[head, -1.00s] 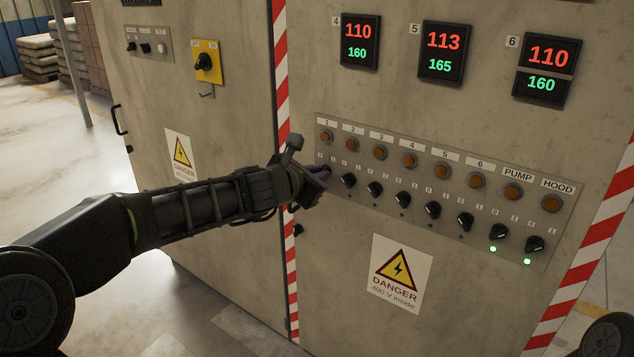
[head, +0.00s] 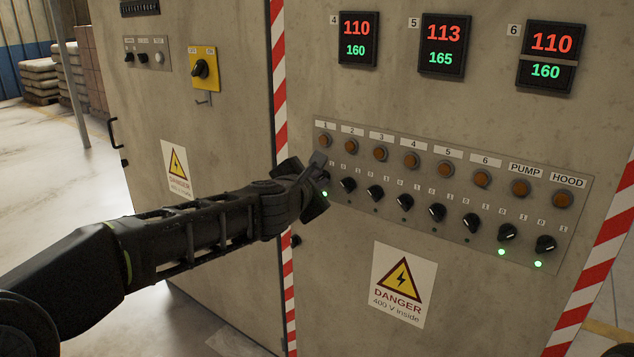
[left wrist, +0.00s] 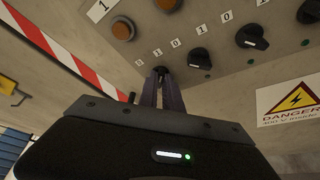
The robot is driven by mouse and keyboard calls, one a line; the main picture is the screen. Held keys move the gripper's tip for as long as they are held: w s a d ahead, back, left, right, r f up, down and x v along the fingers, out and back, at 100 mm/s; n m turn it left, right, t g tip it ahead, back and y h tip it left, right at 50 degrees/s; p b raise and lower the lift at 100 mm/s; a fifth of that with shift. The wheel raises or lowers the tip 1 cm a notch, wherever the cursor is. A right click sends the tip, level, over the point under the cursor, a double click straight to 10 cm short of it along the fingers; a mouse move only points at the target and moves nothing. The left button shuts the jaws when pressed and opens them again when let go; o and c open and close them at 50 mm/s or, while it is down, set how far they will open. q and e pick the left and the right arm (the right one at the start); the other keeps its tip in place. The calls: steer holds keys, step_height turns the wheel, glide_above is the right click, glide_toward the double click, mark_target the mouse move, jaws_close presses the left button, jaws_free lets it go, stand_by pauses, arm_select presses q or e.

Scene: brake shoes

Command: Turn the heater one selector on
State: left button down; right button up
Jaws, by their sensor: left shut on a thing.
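The heater one selector (left wrist: 160,70) is a small black knob at the left end of the panel's lower row, below the lamp (head: 325,141) labelled 1. My left gripper (head: 321,176) is at this knob and mostly hides it in the head view. In the left wrist view my two left fingers (left wrist: 161,90) are shut on the knob, with their tips against the panel. A green light (head: 324,194) glows just below the knob. The knob's exact angle is hidden by the fingers.
The panel (head: 580,215) carries several more selectors to the right; the heater two knob (head: 348,184) is close by. Green lights glow under the pump (head: 508,232) and hood (head: 545,244) selectors. A danger sign (head: 403,285) is below. A yellow on/off switch (head: 203,67) is farther left.

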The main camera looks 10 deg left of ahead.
arm_select(q)
steer(key=c, duration=1.6)
jaws_free()
steer(key=shift+o, duration=0.4)
steer(key=shift+f, duration=0.15)
steer(key=shift+d, duration=0.1)
steer(key=shift+s, duration=0.4)
steer(key=p+v, duration=0.1)
steer(key=v, duration=0.6)
steer(key=shift+r+p, duration=0.3)
